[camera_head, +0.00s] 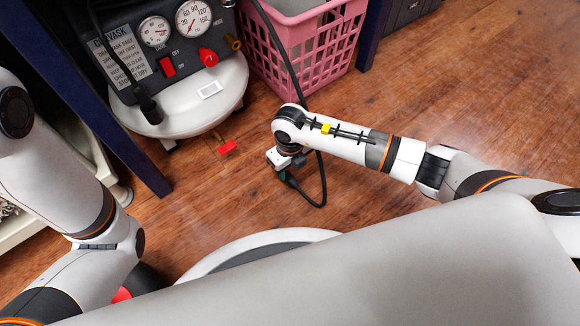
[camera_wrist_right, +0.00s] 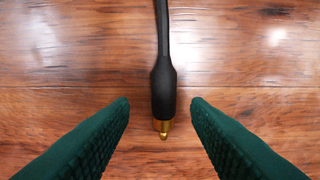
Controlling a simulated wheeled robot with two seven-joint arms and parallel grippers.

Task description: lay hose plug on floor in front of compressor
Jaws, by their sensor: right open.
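The hose plug (camera_wrist_right: 164,95) is a black sleeve with a brass tip, on a black hose. In the right wrist view it lies between the two green fingers of my right gripper (camera_wrist_right: 160,105), with a gap on each side. It appears to rest on the wooden floor. In the head view my right gripper (camera_head: 284,168) is low over the floor, in front and to the right of the compressor (camera_head: 190,100), and largely hides the plug. The compressor has a white tank, gauges and a red knob. My left arm shows at the left, but its gripper is not visible.
A pink basket (camera_head: 310,50) stands behind my right gripper, beside the compressor. The black hose (camera_head: 323,185) comes down past the basket and loops near my gripper. A dark blue post (camera_head: 125,140) stands at left. A red drain valve (camera_head: 228,148) sticks out under the tank. Floor at right is clear.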

